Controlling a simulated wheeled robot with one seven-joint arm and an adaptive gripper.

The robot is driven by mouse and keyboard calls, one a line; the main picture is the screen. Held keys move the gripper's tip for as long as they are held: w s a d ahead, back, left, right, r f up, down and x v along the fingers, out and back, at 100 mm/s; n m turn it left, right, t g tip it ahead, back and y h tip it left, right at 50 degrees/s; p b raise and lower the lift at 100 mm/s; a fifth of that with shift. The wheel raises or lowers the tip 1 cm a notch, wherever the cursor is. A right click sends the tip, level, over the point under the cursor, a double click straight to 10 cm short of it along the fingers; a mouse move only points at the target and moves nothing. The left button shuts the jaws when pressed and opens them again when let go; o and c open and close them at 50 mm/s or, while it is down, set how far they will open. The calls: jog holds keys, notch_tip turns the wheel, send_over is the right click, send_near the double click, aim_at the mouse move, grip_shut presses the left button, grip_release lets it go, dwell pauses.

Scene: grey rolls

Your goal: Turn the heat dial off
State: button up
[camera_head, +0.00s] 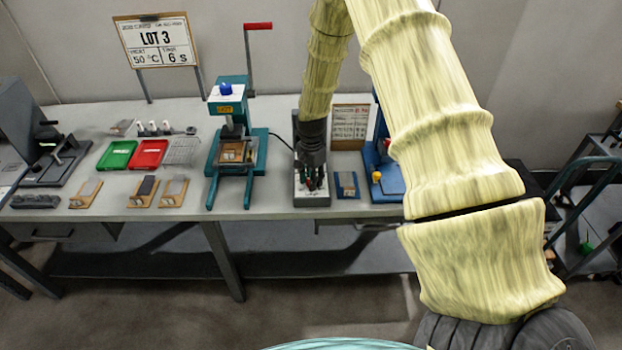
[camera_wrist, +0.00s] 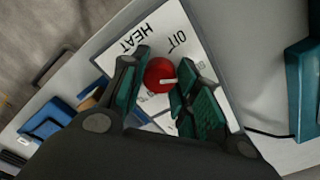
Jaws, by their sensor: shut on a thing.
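The heat dial (camera_wrist: 157,75) is a red round knob with a white pointer mark, seen in the wrist view. It sits on a white panel (camera_wrist: 185,22) printed with "HEAT" and another short marking beside it. My gripper (camera_wrist: 165,82) has its green-padded fingers on either side of the dial and is shut on it. In the head view my gripper (camera_head: 312,177) points down over a small grey control box (camera_head: 317,201) on the bench. The dial is mostly hidden there by the fingers. Part of the panel's print is covered in the wrist view.
A teal press (camera_head: 235,150) stands left of the control box, and a blue device (camera_head: 388,187) stands close on its right. A small blue pad (camera_head: 347,185) lies between. A "LOT 3" sign (camera_head: 155,42) stands behind. Green (camera_head: 117,155) and red (camera_head: 149,154) trays lie further left.

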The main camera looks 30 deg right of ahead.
jog(key=shift+n, duration=0.3)
jog(key=n+b, duration=0.1)
jog(key=n, duration=0.4)
jog(key=shift+n, duration=0.3)
jog(key=n, duration=0.5)
jog(key=shift+n+b, duration=0.3)
jog(key=o, duration=1)
jog(key=shift+r, duration=0.15)
notch_tip(320, 180, up, 12)
jog(key=shift+d+f, duration=0.1)
jog(key=shift+f, duration=0.05)
dwell(0.4)
